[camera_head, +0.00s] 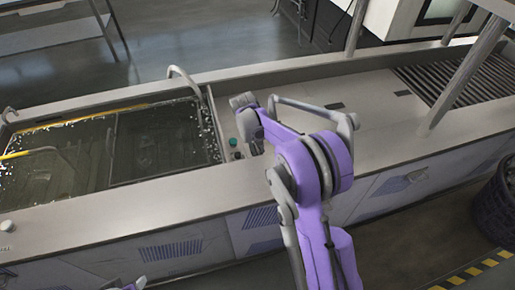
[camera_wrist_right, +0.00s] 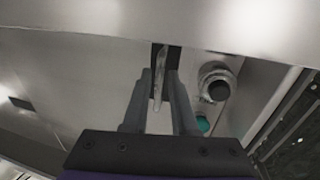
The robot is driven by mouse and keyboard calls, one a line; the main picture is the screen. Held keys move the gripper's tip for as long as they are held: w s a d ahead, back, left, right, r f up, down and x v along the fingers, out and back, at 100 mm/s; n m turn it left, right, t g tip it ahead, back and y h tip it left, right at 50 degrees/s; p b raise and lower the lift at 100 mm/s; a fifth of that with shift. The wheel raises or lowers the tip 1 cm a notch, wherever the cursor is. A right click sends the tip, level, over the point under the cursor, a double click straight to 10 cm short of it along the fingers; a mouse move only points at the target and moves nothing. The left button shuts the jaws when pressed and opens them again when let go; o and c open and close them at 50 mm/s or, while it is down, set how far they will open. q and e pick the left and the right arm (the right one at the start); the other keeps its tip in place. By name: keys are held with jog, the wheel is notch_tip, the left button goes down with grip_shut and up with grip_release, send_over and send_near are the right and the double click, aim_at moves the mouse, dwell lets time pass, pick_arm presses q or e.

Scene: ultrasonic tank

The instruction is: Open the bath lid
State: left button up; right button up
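The bath (camera_head: 160,140) is a long steel tank at the left of the head view, with dark sections inside its rim; I cannot tell which surface is its lid. A bent metal tube (camera_head: 185,80) rises at its back right corner. My right gripper (camera_head: 243,103) is over the panel just right of the bath. In the right wrist view its fingers (camera_wrist_right: 160,78) stand apart, with a thin metal bar (camera_wrist_right: 160,90) between them; contact is not clear. At the bottom edge a small grey and purple piece, perhaps my left gripper (camera_head: 136,285), barely shows.
A green button (camera_head: 233,142) sits on the panel by the bath; it also shows in the wrist view (camera_wrist_right: 203,124) beside a round knob (camera_wrist_right: 218,84). A steel counter with a slatted grate (camera_head: 455,83) extends right. A dark bin (camera_head: 495,205) stands at the right.

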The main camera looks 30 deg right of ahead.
grip_shut()
dwell(1.1)
